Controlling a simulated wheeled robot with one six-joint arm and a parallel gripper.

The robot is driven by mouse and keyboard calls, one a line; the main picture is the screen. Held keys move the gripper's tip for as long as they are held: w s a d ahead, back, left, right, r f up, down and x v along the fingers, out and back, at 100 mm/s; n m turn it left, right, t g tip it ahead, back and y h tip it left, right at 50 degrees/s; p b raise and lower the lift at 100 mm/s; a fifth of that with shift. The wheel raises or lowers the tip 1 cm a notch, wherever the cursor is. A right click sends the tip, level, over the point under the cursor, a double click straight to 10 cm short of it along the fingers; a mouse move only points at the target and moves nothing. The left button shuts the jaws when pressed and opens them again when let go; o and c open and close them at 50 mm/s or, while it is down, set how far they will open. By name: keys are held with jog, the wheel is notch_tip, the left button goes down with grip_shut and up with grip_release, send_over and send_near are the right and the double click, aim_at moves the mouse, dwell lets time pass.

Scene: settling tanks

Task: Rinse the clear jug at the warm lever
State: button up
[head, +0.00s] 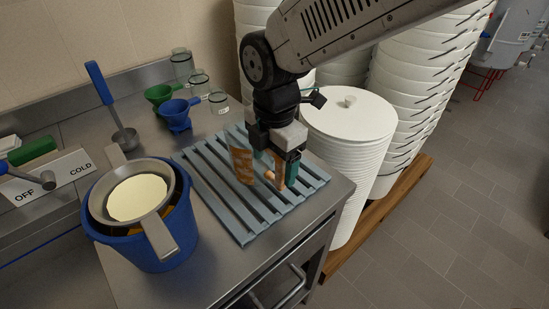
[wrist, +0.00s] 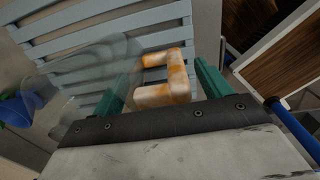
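The clear jug (head: 241,160), with orange-brown mottling, stands on the grey-blue slatted rack; in the wrist view its see-through body (wrist: 85,75) is left of my gripper. Its mottled orange and white handle (wrist: 165,92) lies between my fingers. My gripper (head: 277,165) is at the handle with its green fingers spread wide; it also shows in the wrist view (wrist: 163,88). No clear squeeze on the handle shows. No warm marking is readable.
The slatted rack (head: 222,205) lies near the counter's right edge. A blue bucket (head: 150,250) with a strainer (head: 157,232) stands left of it. A ladle (head: 107,95), funnels (head: 176,115) and glass jars (head: 218,101) are behind. White tub stacks (head: 350,120) stand right.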

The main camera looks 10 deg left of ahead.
jog(key=shift+r, duration=0.1)
notch_tip(320, 180, up, 12)
jog(key=shift+s+d+r, duration=0.1)
jog(key=shift+s+d, duration=0.05)
dwell(0.3)
jog(key=s+d+m, duration=0.3)
jog(key=d+m, duration=0.6)
jog(key=d, duration=0.4)
jog(key=s+d+m, duration=0.3)
jog(key=d+m, duration=0.7)
jog(key=d, duration=0.3)
jog(key=s+d+f+m+t, duration=0.1)
jog(key=s+d+f+m, duration=0.3)
jog(key=s+d+m, duration=0.3)
jog(key=shift+m, duration=1)
